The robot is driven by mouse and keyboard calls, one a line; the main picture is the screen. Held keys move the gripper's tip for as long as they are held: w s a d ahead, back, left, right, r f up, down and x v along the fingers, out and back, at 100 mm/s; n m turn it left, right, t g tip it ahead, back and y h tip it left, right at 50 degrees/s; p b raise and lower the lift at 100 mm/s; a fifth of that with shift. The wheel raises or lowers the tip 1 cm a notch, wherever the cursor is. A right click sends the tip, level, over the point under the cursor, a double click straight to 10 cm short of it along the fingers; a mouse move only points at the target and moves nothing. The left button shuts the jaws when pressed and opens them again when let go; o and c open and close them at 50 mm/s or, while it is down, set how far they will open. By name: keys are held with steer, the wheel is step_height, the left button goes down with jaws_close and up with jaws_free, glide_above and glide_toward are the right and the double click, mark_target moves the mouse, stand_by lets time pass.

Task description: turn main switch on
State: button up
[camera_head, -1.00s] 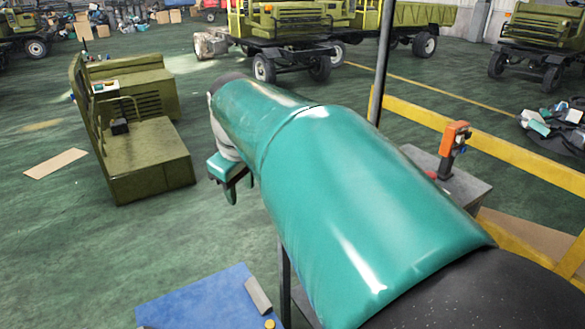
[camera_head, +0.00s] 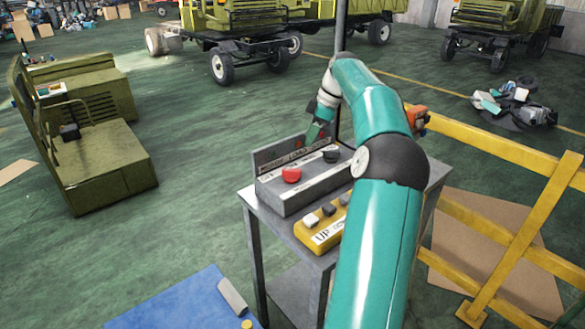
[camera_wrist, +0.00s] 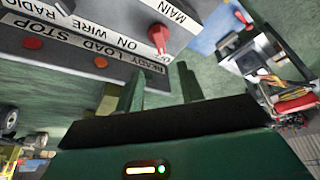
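In the wrist view, the main switch is a red knob (camera_wrist: 158,38) below an inverted "MAIN" label on a grey control panel (camera_wrist: 85,55). My gripper (camera_wrist: 160,88) is open, with two green fingers apart and nothing between them. The fingers are just below the knob in that picture; no contact shows. In the head view, my gripper (camera_head: 316,132) is at the back of a grey control box (camera_head: 310,188) on a metal table, partly hidden by my wrist.
The box top has a red button (camera_head: 291,174) and a black knob (camera_head: 331,156). A yellow box (camera_head: 320,232) marked "UP" sits in front. A yellow railing (camera_head: 500,150) runs to the right. Behind the table stands a dark post (camera_head: 341,25).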

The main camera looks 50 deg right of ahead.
mark_target(292, 169)
steer(key=x, duration=1.3)
jaws_close()
